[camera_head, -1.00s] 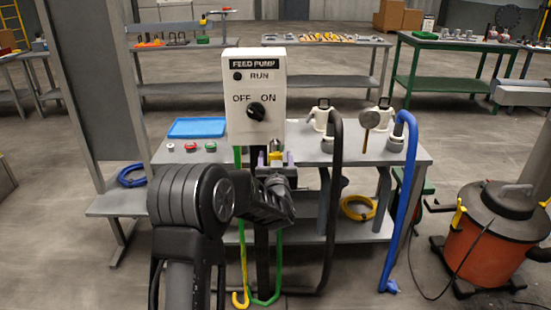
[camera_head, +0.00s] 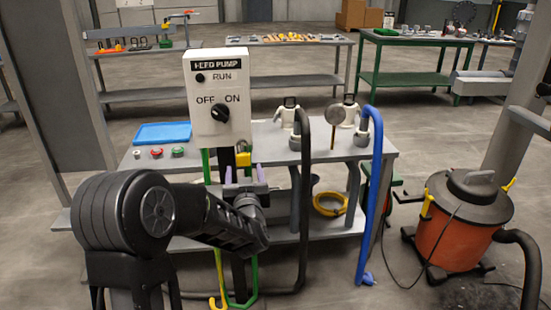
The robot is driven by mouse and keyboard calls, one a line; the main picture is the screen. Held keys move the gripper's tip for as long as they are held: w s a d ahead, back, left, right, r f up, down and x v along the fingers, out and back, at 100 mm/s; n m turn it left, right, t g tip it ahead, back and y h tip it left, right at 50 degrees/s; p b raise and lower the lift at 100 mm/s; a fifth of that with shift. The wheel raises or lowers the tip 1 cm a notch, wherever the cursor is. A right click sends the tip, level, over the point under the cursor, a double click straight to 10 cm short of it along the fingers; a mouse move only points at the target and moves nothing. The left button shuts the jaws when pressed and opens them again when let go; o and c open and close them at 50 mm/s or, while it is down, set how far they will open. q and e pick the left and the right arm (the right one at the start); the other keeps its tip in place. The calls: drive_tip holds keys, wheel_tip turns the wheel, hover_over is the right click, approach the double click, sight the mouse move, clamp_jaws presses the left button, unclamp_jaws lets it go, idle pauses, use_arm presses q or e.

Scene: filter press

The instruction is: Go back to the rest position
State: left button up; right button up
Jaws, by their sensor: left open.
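My left gripper (camera_head: 246,180) is at the end of my left arm, in the lower middle of the head view. Its two purple-tipped fingers point up and away, apart and with nothing held between them. It is in front of the grey bench and just below the white feed pump box (camera_head: 220,97). The box's black knob (camera_head: 221,113) sits between OFF and ON, and I cannot tell its exact setting. A yellow piece (camera_head: 243,159) shows just above the fingers, apart from them as far as I can tell. My right gripper is not in view.
The grey bench (camera_head: 378,153) holds a blue tray (camera_head: 163,133), small buttons and two white jugs. A black hose (camera_head: 303,200) and a blue hose (camera_head: 370,210) hang at its front. An orange vacuum drum (camera_head: 458,235) stands at right. Open floor lies behind the bench.

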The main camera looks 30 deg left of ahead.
use_arm(q)
drive_tip(key=s+d+f+m+g+h+p, duration=0.1)
drive_tip(key=s+d+f+g+h, duration=0.1)
drive_tip(key=d+f+h, duration=0.4)
drive_tip(key=s+d+f+m+g+h+p, duration=0.1)
drive_tip(key=s+d+f+g, duration=0.15)
drive_tip(key=d+f, duration=0.75)
drive_tip(key=s+d+f+m+g+h+p, duration=0.1)
drive_tip(key=s+d+f+h, duration=0.1)
drive_tip(key=d+f+h, duration=0.5)
drive_tip(key=s+d+f+m+g+p, duration=0.1)
drive_tip(key=s+d+f, duration=0.3)
drive_tip(key=s, duration=0.4)
drive_tip(key=s+d+f+g+p, duration=0.1)
drive_tip(key=s+d+f+g, duration=0.3)
drive_tip(key=s, duration=0.5)
drive_tip(key=s+d+f+m+g+h+p, duration=0.1)
drive_tip(key=s+d+f+g+p, duration=0.1)
drive_tip(key=s+d, duration=0.5)
wheel_tip(320, 180, down, 2)
drive_tip(key=shift+s+d+m+g, duration=0.3)
drive_tip(key=shift+s+g, duration=0.35)
drive_tip(key=shift+s, duration=0.35)
drive_tip(key=shift+w, duration=0.1)
drive_tip(key=shift+c, duration=0.5)
